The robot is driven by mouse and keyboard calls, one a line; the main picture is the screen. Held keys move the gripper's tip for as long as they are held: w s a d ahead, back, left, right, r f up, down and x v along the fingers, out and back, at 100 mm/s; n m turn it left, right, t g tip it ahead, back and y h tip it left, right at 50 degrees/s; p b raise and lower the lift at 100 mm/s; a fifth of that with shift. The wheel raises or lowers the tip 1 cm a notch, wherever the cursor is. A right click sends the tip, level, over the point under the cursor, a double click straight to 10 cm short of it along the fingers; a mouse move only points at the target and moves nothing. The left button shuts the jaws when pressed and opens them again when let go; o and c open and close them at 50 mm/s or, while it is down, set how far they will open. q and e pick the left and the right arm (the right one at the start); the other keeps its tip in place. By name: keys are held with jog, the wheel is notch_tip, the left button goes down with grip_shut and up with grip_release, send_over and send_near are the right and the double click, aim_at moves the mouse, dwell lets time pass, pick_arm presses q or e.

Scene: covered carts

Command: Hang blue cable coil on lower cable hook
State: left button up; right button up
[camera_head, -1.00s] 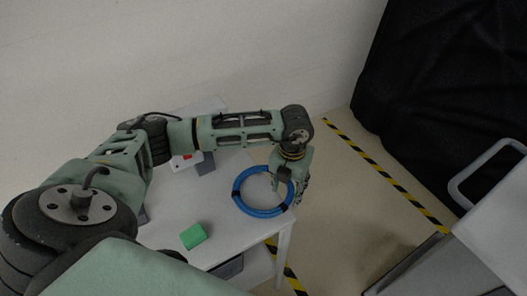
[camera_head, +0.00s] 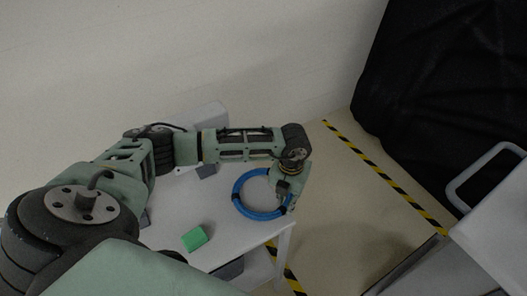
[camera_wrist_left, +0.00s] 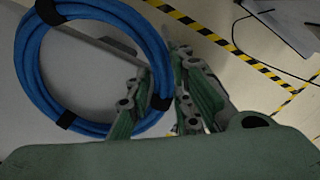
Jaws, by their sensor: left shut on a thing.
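The blue cable coil (camera_head: 240,203) is a ring with black bands, over the right end of the white table. In the left wrist view the coil (camera_wrist_left: 27,60) fills the upper left. My left gripper (camera_head: 288,203) is at the coil's right side, pointing down, with its fingers closed around the ring there. In the left wrist view my left gripper (camera_wrist_left: 165,95) has one finger inside the ring and one outside, at a black band. Whether the coil touches the tabletop is hard to tell. No cable hook is visible. My right gripper is not in view.
A green block (camera_head: 194,238) lies on the white table (camera_head: 222,252), left of the coil. A grey cart with a handle (camera_head: 484,170) stands at the right. A black cover (camera_head: 440,90) hangs behind it. Floor with striped tape (camera_head: 385,178) lies between.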

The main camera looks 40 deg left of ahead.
pick_arm(q)
jog(key=shift+w+a+r, duration=0.1)
jog(key=shift+r, duration=0.05)
grip_shut()
jog(key=shift+r, duration=0.25)
jog(key=r+b, duration=0.1)
jog(key=d+r+b, duration=0.1)
jog(key=r, duration=0.1)
jog(key=shift+r, duration=0.3)
jog(key=d+r+b, duration=0.3)
jog(key=d+r, duration=0.3)
jog(key=d, duration=0.4)
jog(key=shift+w+d+r, duration=0.15)
jog(key=shift+d+r, duration=0.15)
jog(key=shift+d, duration=0.1)
